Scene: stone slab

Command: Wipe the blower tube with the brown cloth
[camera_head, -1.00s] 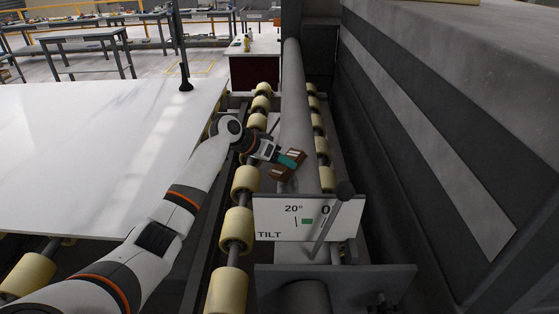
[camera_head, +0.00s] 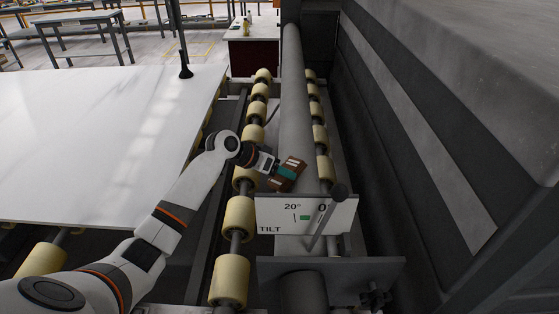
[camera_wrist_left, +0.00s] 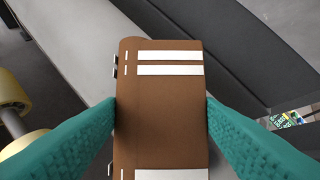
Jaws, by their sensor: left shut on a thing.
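The blower tube (camera_head: 296,110) is a long grey pipe running away from me between two rows of rollers in the head view. Its pale surface also shows in the left wrist view (camera_wrist_left: 88,42). My left gripper (camera_head: 287,173), with teal fingers, is shut on the brown cloth (camera_head: 294,163), over the tube's near part just behind the tilt sign. In the left wrist view the cloth (camera_wrist_left: 160,105) looks like a folded brown block with white stripes, pinched at both sides. Its underside is hidden, so I cannot tell whether it touches the tube. My right gripper is not in view.
A white TILT sign (camera_head: 290,216) with a dark lever (camera_head: 328,215) stands in front of the gripper. Cream rollers (camera_head: 239,217) line both sides of the tube. A large white slab (camera_head: 90,140) lies left; a dark machine wall (camera_head: 400,130) rises right.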

